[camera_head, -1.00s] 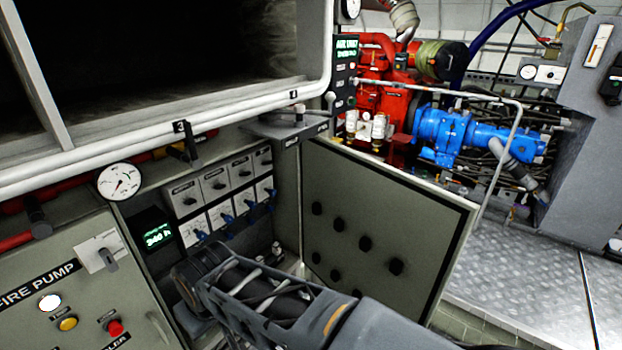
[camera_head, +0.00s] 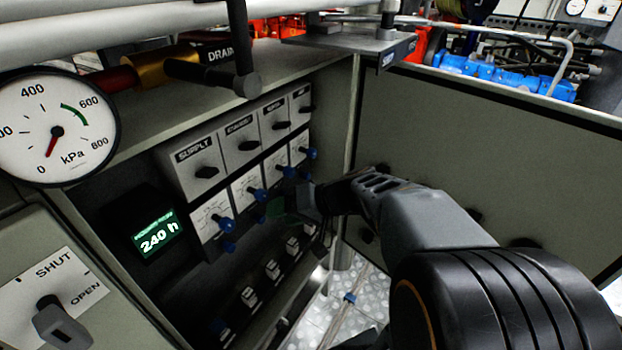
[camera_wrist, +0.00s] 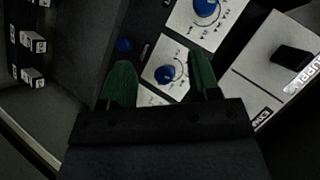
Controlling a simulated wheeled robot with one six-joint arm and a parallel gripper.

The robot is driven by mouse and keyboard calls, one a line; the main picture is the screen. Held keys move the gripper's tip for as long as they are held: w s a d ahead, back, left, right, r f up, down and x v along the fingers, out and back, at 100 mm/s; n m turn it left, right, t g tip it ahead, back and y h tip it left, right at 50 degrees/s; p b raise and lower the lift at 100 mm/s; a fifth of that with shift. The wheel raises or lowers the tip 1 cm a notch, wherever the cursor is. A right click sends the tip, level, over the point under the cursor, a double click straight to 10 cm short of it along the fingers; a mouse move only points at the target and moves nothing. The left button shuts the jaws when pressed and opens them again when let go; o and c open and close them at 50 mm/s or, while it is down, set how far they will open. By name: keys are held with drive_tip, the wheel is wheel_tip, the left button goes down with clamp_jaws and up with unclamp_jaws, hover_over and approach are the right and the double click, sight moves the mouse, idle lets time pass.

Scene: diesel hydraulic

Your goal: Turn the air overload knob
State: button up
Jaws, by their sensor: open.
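Blue knobs on white dial plates form a row inside the cabinet; in the head view they include a front knob (camera_head: 226,224), a second (camera_head: 259,195), a third (camera_head: 288,172) and a far one (camera_head: 310,153). I cannot read which is the air overload knob. My gripper (camera_head: 285,208) reaches in from the right, just right of and below the second and third knobs. In the wrist view my gripper (camera_wrist: 160,58) has its green fingers apart, empty. A blue knob (camera_wrist: 168,75) shows between them, seemingly beyond the tips; I cannot see contact.
Black switches (camera_head: 207,172), the first labelled SUPPLY, sit above the dials. Several small fittings (camera_head: 272,269) line the area below. An open cabinet door (camera_head: 460,140) stands at right. A pressure gauge (camera_head: 57,128) and a SHUT/OPEN handle (camera_head: 62,322) are at left.

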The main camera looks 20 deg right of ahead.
drive_tip(key=w+d+f+m+t+b, duration=0.2)
drive_tip(key=w+d+f+t+b, duration=0.25)
drive_tip(key=d+t, duration=0.2)
drive_tip(key=m+t+h+b, duration=0.3)
drive_tip(key=t+h+b, duration=0.1)
drive_tip(key=t+b, duration=0.25)
approach(314, 156)
drive_tip(key=shift+t, duration=0.4)
drive_tip(key=x, duration=0.7)
drive_tip(key=p+x, duration=0.1)
drive_tip(key=x, duration=0.3)
drive_tip(key=shift+w+f, duration=0.25)
drive_tip(key=c, duration=0.9)
